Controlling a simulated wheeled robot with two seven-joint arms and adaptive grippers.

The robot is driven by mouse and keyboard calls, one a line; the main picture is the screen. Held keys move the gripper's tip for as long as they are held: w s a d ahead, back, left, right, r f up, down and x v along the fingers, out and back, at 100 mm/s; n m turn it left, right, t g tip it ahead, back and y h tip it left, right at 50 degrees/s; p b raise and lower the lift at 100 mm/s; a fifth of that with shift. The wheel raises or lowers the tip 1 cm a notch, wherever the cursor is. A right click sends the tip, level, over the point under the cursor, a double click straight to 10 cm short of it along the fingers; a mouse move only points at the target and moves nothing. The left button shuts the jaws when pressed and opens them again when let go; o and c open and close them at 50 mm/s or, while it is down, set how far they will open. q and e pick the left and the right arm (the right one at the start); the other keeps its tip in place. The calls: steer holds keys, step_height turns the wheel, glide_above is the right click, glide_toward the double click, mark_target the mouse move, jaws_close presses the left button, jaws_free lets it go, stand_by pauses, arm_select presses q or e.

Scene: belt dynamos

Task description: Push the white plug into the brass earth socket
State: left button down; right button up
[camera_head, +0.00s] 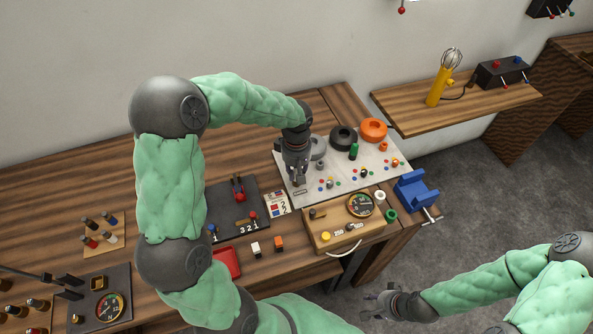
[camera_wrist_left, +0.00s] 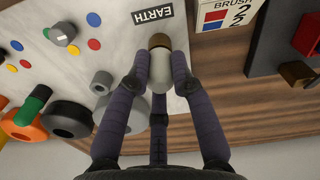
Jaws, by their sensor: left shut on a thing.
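My left gripper (camera_head: 298,181) points down at the left end of the pale panel (camera_head: 345,186). In the left wrist view, my left gripper (camera_wrist_left: 160,60) is shut on the white plug (camera_wrist_left: 160,74). The brass earth socket (camera_wrist_left: 159,41) shows just beyond the plug's tip, beside the black EARTH label (camera_wrist_left: 152,15). Plug and socket look in line and touch in the picture; I cannot tell how deep the plug sits. In the head view the fingers hide both. My right gripper (camera_head: 368,302) is open and empty, low over the floor, away from the bench.
The panel bears coloured dots, knobs and rings, including an orange ring (camera_head: 373,129) and a black one (camera_head: 343,138). A BRUSH card (camera_head: 277,203), a wooden meter box (camera_head: 344,224) and a blue stand (camera_head: 415,196) are close by. A wall shelf (camera_head: 440,101) stands behind.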

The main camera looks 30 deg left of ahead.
mark_target(296, 170)
arm_select(q)
steer(key=shift+f, duration=0.3)
steer(key=c, duration=1)
jaws_free()
step_height(296, 170, up, 12)
